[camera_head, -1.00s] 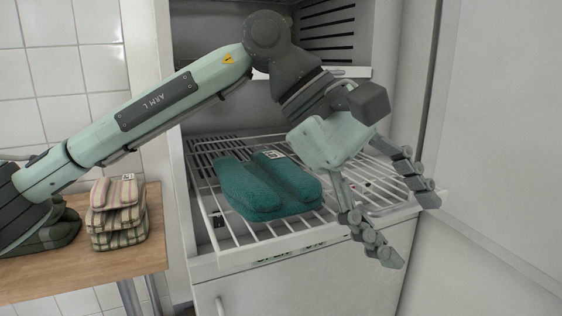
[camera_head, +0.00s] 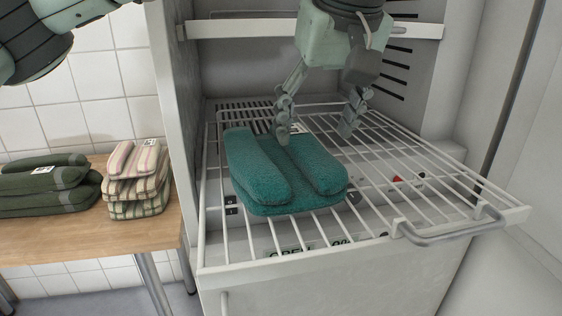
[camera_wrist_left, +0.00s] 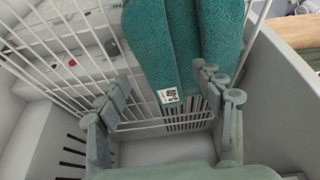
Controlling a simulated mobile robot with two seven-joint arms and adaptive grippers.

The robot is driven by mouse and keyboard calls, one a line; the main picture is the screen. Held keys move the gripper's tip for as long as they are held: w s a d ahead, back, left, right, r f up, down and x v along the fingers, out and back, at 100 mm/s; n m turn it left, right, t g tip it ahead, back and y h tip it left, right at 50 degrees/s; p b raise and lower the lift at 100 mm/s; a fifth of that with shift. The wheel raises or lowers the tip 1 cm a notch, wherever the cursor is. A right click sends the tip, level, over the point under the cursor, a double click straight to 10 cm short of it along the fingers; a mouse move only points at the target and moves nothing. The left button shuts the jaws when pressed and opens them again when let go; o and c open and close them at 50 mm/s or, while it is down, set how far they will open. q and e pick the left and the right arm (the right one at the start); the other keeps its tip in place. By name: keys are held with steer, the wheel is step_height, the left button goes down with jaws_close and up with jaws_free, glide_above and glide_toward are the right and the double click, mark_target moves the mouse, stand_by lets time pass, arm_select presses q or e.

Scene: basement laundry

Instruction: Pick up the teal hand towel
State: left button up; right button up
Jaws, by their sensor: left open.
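The teal hand towel (camera_head: 262,178) lies folded on a white wire rack (camera_head: 420,190) in the head view. It also shows in the left wrist view (camera_wrist_left: 182,45), with a white printed tag (camera_wrist_left: 168,96) at its end. My left gripper (camera_head: 316,138) is open and points down at the back end of the towel. In the left wrist view its fingers (camera_wrist_left: 165,88) stand apart, with the towel's tagged end between them. I cannot tell whether a finger touches the towel. My right gripper is out of view.
A wooden table (camera_head: 90,238) at the left holds dark green folded towels (camera_head: 45,190) and striped folded towels (camera_head: 137,185). The rack sits in a white cabinet with side walls and a shelf bar (camera_head: 245,28) above. A handle (camera_head: 450,232) is at the rack's front right.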

mark_target(310, 145)
arm_select(q)
steer(key=x, duration=0.4)
steer(key=shift+w+a, duration=0.1)
steer(key=shift+r, duration=0.1)
steer(key=shift+c, duration=0.4)
jaws_close()
